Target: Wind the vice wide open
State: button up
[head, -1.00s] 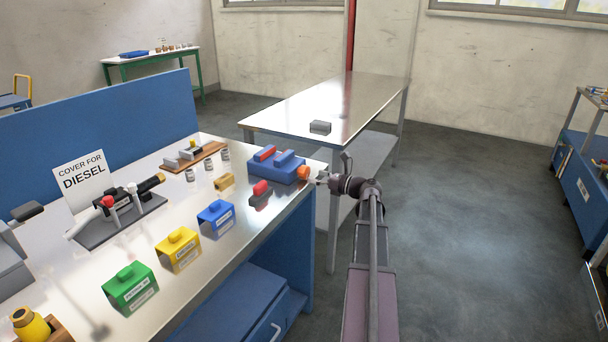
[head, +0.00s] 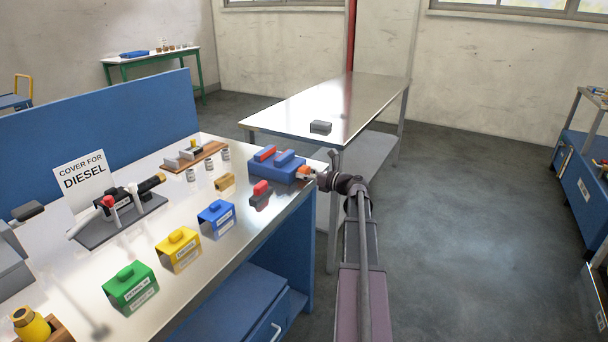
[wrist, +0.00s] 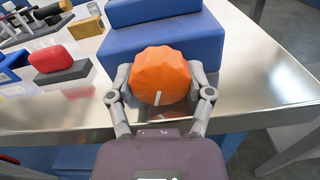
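The vice (head: 280,167) is blue and stands at the far right corner of the steel-topped bench. Its round orange knob (wrist: 160,76) faces me and bears a short white mark, nearly upright, low on its front. My gripper (wrist: 160,82) is at the knob, with one finger on the left side and one on the right. The fingertips lie close against the knob's sides. Whether they press on it or stand slightly apart is not clear. In the head view my gripper (head: 311,174) hides part of the knob.
A red and grey block (head: 261,194) lies just left of the vice. Blue (head: 215,218), yellow (head: 178,249) and green (head: 130,286) covers line the bench's front. A steel table (head: 365,95) with a grey block stands behind. The floor to the right is clear.

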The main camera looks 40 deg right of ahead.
jog(key=shift+c, duration=1.1)
jog(key=shift+n, duration=1.6)
jog(key=o, duration=1.1)
jog(key=shift+a, duration=0.1)
jog(key=shift+o, duration=0.2)
jog(key=v, duration=1.2)
